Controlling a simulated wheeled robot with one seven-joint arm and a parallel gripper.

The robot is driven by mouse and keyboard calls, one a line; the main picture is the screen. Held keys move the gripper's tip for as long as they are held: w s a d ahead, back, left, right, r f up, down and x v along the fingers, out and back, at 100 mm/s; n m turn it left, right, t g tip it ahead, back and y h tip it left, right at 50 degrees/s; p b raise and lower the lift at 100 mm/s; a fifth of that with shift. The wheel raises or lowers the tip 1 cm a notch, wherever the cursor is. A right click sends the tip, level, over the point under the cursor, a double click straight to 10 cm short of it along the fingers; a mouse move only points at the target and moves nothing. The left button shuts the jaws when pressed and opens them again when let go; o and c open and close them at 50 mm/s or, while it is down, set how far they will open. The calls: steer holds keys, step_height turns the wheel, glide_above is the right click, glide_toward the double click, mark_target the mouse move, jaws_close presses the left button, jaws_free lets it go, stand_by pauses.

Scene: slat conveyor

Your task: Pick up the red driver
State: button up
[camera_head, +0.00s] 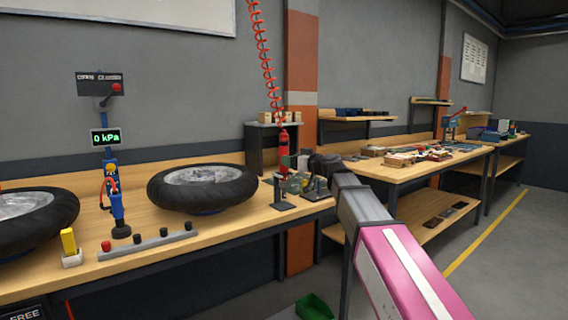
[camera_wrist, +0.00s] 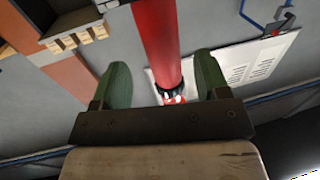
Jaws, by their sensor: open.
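The red driver (camera_head: 284,150) hangs upright from a red coiled hose (camera_head: 264,60) above the right part of the near bench. In the wrist view the driver (camera_wrist: 158,38) is a red cylinder coming in from the top edge, with a dark ring at its hose end. My gripper (camera_wrist: 162,64) is open, with one green finger on each side of the driver and a visible gap to both. In the head view my wrist is just right of the driver, and the fingers are too small to make out clearly.
Small fixtures (camera_head: 285,204) stand on the bench below the driver. A tire (camera_head: 203,188) lies to their left. A shelf (camera_head: 258,146) with wooden blocks is behind the driver. A second bench (camera_head: 400,174) with parts stands to the right.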

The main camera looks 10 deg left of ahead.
steer(key=shift+f+x, duration=0.2)
steer(key=shift+x, duration=1.3)
steer(key=shift+f+x, duration=0.15)
steer(key=shift+x, duration=1.35)
steer(key=shift+s+a, duration=0.1)
steer(key=shift+s, duration=0.05)
steer(key=c, duration=1.2)
